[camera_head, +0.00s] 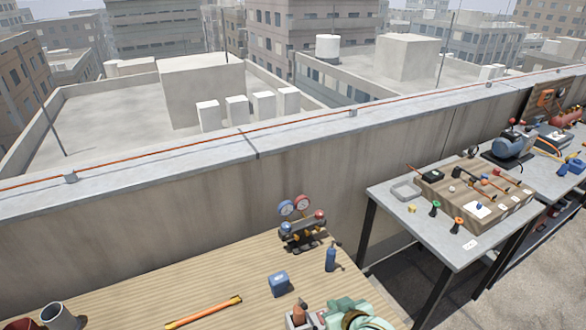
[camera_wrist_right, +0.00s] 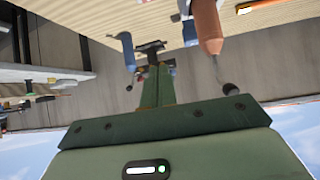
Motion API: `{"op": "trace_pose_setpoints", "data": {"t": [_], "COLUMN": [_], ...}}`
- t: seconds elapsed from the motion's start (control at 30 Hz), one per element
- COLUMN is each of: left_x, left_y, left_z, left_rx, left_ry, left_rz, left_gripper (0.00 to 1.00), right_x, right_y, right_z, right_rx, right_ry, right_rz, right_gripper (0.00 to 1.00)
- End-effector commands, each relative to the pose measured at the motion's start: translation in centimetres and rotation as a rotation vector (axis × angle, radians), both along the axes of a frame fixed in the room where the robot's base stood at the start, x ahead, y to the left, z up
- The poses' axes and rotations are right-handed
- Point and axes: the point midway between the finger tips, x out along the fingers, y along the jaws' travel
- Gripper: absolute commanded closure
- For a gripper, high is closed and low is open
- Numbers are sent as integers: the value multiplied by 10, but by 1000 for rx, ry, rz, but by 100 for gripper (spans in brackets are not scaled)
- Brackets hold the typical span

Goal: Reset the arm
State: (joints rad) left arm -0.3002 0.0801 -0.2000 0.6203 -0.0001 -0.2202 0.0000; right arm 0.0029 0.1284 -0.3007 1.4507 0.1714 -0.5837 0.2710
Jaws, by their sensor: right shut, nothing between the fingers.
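My right gripper (camera_wrist_right: 155,72) shows in the right wrist view as narrow dark green fingers, closed together with nothing between them. That view is upside down, with the tabletop at the top and sky at the bottom. A copper-coloured cylinder (camera_wrist_right: 207,25) hangs in the picture to the right of the fingers, and a blue bottle (camera_wrist_right: 126,46) is to their left, both apart from them. In the head view, pale green parts (camera_head: 345,308) show at the bottom edge, beside the copper-coloured item (camera_head: 299,312); I cannot tell clearly what they are. My left gripper is out of view.
The wooden table (camera_head: 150,285) holds a gauge manifold (camera_head: 302,230), a blue bottle (camera_head: 330,260), a blue block (camera_head: 279,284) and an orange rod (camera_head: 204,312). A grey bench (camera_head: 468,252) with a tool tray stands right, across a gap. A parapet (camera_head: 200,235) runs behind.

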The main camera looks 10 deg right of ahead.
Motion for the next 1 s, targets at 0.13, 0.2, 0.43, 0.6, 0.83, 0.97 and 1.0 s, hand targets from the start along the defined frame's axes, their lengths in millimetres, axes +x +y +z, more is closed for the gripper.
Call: {"op": "trace_pose_setpoints", "data": {"t": [0.13, 0.2, 0.43, 0.6, 0.83, 0.97, 1.0], "left_x": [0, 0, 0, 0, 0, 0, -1], "left_y": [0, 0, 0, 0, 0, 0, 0], "left_z": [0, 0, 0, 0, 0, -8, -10], "left_rx": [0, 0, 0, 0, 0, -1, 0], "left_ry": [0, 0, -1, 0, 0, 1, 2], "left_rz": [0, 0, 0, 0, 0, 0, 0], "left_gripper": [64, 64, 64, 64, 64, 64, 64], "right_x": [-20, -42, -112, -152, -200, -200, -198], "right_y": [-6, -15, -62, -94, -130, -127, -125], "right_z": [8, 19, 68, 103, 147, 113, 100], "right_rx": [-78, -166, -472, -636, -809, -798, -788], "right_ry": [19, 41, 131, 196, 284, 315, 323], "right_rz": [25, 46, 84, 83, 70, 94, 102], "right_gripper": [100, 100, 100, 100, 100, 100, 100]}}
